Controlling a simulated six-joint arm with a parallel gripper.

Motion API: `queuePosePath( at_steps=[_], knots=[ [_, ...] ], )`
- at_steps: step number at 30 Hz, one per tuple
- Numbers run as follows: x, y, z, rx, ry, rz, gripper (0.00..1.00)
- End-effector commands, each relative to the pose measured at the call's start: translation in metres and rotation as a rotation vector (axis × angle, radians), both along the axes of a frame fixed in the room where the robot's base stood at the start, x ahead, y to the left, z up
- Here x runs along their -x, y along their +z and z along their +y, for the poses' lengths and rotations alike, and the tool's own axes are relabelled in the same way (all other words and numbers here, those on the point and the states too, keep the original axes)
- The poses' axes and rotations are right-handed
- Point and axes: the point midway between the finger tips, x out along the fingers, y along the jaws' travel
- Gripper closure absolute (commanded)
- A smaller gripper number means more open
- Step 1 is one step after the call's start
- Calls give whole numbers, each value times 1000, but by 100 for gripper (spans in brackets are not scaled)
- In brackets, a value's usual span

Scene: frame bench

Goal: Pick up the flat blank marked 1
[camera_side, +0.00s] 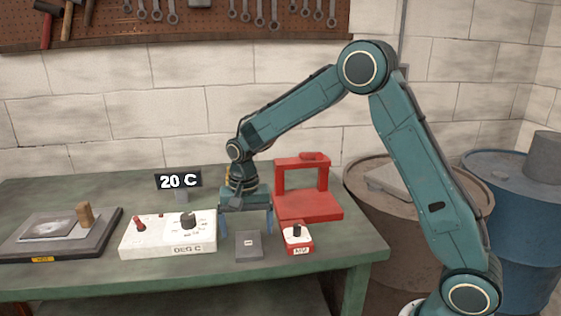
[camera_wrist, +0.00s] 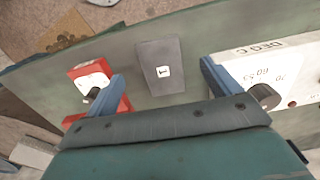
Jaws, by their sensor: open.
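The flat blank (camera_side: 249,250) is a dark grey rectangular plate with a small white label; it lies flat on the green bench near its front edge. The label's mark is too small to read surely. In the wrist view the blank (camera_wrist: 160,82) lies between and beyond the two blue fingers. My gripper (camera_side: 246,222) is open and empty, pointing down above and slightly behind the blank. It also shows in the wrist view (camera_wrist: 160,74), its fingers apart from the blank on either side.
A white control box (camera_side: 168,246) marked DEG C stands left of the blank, and a small red box (camera_side: 298,249) with a black knob stands right. A red frame (camera_side: 310,209) stands behind. A "20 C" sign (camera_side: 178,181) and a dark plate unit (camera_side: 85,247) are further left.

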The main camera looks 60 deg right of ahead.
Motion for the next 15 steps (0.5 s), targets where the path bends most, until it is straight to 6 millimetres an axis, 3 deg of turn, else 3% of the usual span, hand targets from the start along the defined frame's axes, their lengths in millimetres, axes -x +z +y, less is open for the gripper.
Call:
queuePosePath(
  at_steps=[15],
  knots=[
    [1,-19,0,0,0,1,11]
  ],
)
